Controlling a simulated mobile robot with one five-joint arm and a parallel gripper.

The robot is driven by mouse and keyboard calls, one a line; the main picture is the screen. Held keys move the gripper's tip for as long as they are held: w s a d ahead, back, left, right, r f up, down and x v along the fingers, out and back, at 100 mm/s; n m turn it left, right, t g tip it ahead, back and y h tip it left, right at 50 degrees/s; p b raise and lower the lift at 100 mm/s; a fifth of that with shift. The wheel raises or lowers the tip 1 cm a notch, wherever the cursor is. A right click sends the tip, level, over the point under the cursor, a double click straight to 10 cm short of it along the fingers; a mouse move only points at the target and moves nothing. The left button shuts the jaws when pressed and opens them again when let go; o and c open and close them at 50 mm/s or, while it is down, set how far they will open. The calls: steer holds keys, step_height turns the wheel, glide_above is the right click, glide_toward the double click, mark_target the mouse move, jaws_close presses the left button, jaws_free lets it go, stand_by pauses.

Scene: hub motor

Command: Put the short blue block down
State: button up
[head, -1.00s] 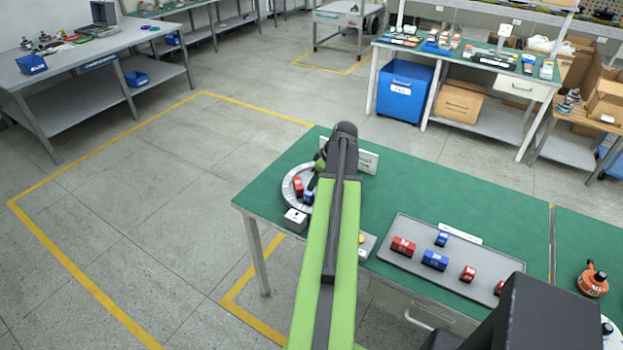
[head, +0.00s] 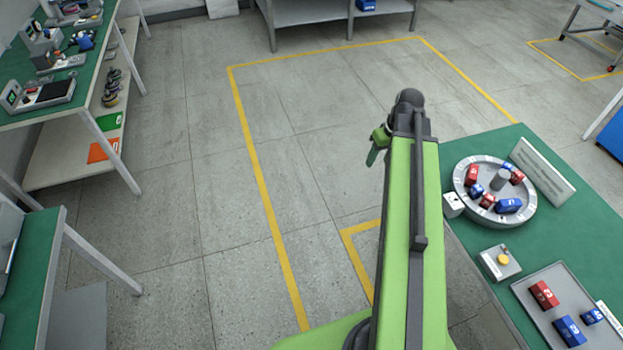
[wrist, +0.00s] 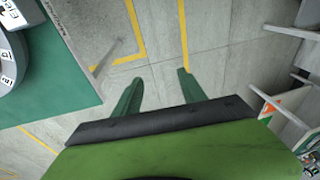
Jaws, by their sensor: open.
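My gripper (head: 374,152) is open and hangs over the bare floor, left of the green workbench. In the wrist view its two green fingers stand apart with only floor between them (wrist: 160,80). A short blue block (head: 477,190) lies on the round grey disc (head: 461,191), beside red blocks (head: 472,175) (head: 487,201). A longer blue block (head: 508,205) lies at the disc's near right, and another small blue one (head: 505,168) at its far side. Part of the disc shows at the wrist view's left edge (wrist: 18,68). A further small blue block (head: 592,316) lies on the grey tray (head: 540,283).
The green workbench (head: 463,238) carries a white sign (head: 543,170) behind the disc and a box with a yellow button (head: 502,260). Another bench with devices (head: 60,105) stands at the left. Open floor with yellow lines lies between them.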

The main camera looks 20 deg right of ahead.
steer(key=a+g+h, duration=0.1)
steer(key=a, duration=2.6)
steer(key=shift+f+g, duration=0.2)
steer(key=shift+g, duration=0.1)
steer(key=shift+f+b, duration=0.25)
steer(key=shift+b, duration=0.05)
